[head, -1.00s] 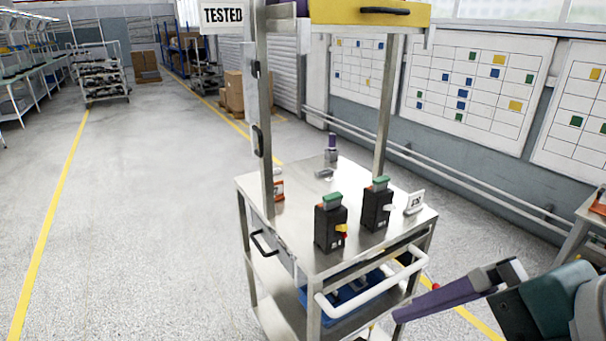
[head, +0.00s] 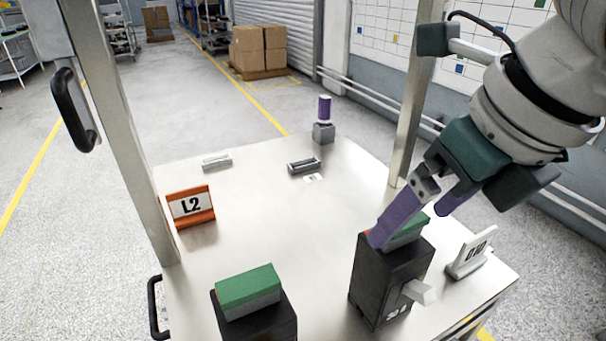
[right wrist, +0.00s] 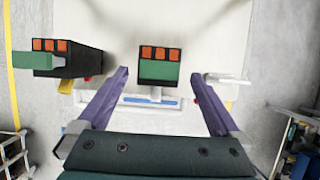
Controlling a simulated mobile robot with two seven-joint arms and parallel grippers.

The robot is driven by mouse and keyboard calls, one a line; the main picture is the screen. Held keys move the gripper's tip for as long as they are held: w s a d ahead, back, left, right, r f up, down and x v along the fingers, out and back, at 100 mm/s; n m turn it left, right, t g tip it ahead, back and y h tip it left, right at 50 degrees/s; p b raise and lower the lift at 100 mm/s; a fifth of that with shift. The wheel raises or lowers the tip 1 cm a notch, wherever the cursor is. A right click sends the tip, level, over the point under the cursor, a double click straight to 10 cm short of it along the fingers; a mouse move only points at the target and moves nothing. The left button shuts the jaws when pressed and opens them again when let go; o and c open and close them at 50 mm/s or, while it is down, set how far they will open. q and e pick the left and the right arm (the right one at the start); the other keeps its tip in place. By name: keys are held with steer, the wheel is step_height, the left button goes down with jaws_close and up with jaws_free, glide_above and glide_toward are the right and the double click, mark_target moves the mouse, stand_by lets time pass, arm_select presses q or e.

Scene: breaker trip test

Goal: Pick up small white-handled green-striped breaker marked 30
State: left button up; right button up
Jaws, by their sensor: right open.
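The white-handled breaker (head: 375,288) is a black block with a green top strip, upright on the steel cart top at the right. Its white handle (head: 421,292) sticks out at the front; the pale marking below is too small to read surely. My right gripper (head: 415,221) is open, its purple fingers reaching down at the breaker's top and hiding part of the green. In the right wrist view the breaker (right wrist: 159,69) shows between the spread fingers, apart from both, with its white handle (right wrist: 155,93) toward me. My left gripper is out of view.
A second green-topped black breaker (head: 251,291) stands to the left, cut off by the frame. A white sign (head: 470,254) stands close on the right. An orange L2 sign (head: 191,207) and cart posts (head: 120,130) flank the top. The middle is mostly clear.

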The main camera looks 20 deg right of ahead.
mark_target(411, 227)
steer(key=x, duration=0.3)
steer(key=shift+s+a+f, duration=0.1)
steer(key=shift+a+f, duration=0.1)
steer(key=shift+f, duration=0.2)
steer(key=shift+d+x, duration=0.2)
steer(key=shift+x, duration=2.75)
steer(key=shift+s, duration=0.1)
jaws_close()
